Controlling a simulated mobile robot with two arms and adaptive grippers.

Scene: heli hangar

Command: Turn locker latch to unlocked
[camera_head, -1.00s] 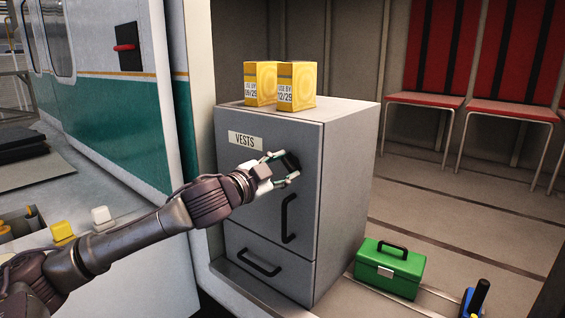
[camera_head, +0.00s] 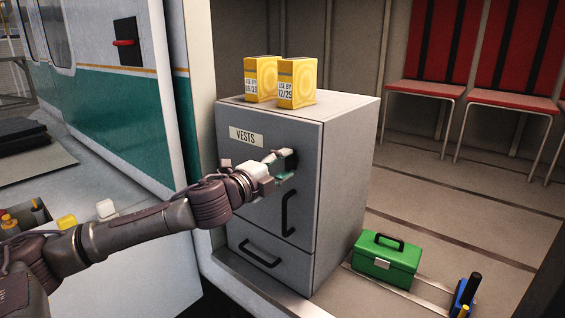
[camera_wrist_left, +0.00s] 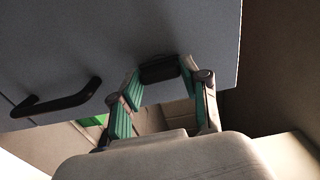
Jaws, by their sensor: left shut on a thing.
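The grey locker (camera_head: 268,205) labelled "VESTS" stands in the middle of the head view. Its dark latch (camera_head: 291,160) sits on the upper door near the right edge. My left gripper (camera_head: 283,167) is at the latch, with its fingers shut on it. In the left wrist view the black latch (camera_wrist_left: 159,70) lies between the green-padded fingertips of my left gripper (camera_wrist_left: 160,82). The gripper partly hides the latch in the head view, so its exact angle is hard to tell. My right gripper is not in view.
The upper door has a black handle (camera_head: 289,213), and the lower drawer has another (camera_head: 260,254). Two yellow boxes (camera_head: 297,83) stand on top of the locker. A green toolbox (camera_head: 387,265) is on the floor to the right. Red seats (camera_head: 513,108) line the back wall.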

